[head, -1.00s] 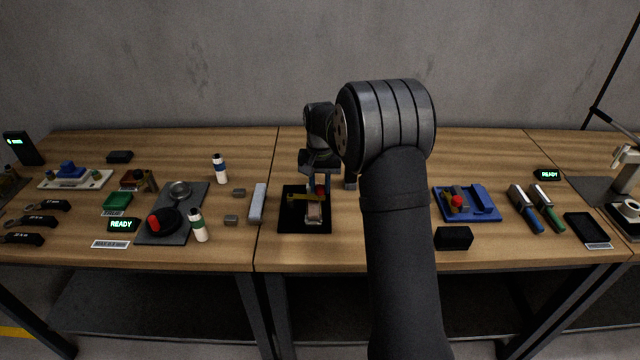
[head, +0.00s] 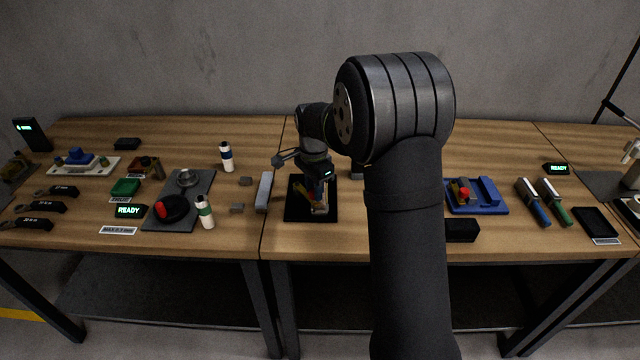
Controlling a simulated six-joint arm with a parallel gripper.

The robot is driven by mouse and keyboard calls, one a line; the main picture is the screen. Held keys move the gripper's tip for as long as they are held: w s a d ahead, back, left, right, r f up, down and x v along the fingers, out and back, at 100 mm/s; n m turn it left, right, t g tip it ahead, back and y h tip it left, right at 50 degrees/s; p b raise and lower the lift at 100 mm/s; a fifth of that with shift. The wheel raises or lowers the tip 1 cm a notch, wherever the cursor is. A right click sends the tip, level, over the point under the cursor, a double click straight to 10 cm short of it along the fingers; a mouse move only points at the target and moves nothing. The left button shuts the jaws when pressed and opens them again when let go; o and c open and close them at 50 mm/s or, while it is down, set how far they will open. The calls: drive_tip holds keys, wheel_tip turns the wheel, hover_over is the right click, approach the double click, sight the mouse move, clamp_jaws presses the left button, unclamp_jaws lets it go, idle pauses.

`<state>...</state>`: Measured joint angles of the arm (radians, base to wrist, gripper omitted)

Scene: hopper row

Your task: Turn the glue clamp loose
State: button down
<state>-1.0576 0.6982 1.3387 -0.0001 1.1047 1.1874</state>
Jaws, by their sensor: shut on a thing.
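The glue clamp (head: 303,188) is on the black mat (head: 293,210) near the middle of the bench, with a yellowish bar showing at a slant. A small pale-topped block (head: 319,208) is at its front. My gripper (head: 316,183) points down over the mat and is shut on the clamp. The wrist and fingers hide most of the clamp, so the exact point of grip and the screw's state cannot be seen.
A light grey bar (head: 264,191) lies left of the mat. A blue tray (head: 459,208) with small parts and a black box (head: 462,230) stand to the right, beyond my arm. A white bottle (head: 205,213) stands further left.

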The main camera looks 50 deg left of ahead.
drive_tip(key=s+m, duration=0.1)
drive_tip(key=m, duration=0.1)
drive_tip(key=s+m, duration=0.1)
drive_tip(key=shift+s+a+m, duration=0.3)
drive_tip(key=shift+a+m, duration=0.1)
drive_tip(key=shift+s+a+m, duration=0.4)
drive_tip(key=shift+s+m, duration=0.2)
drive_tip(key=shift+m, duration=0.35)
drive_tip(key=shift+s+a+m, duration=0.4)
drive_tip(key=shift+s+m, duration=0.15)
drive_tip(key=shift+m, duration=0.4)
drive_tip(key=c, duration=1.2)
unclamp_jaws()
drive_tip(key=shift+o, duration=0.3)
drive_tip(key=shift+r, duration=0.1)
wheel_tip(320, 180, up, 17)
drive_tip(key=shift+r, duration=0.15)
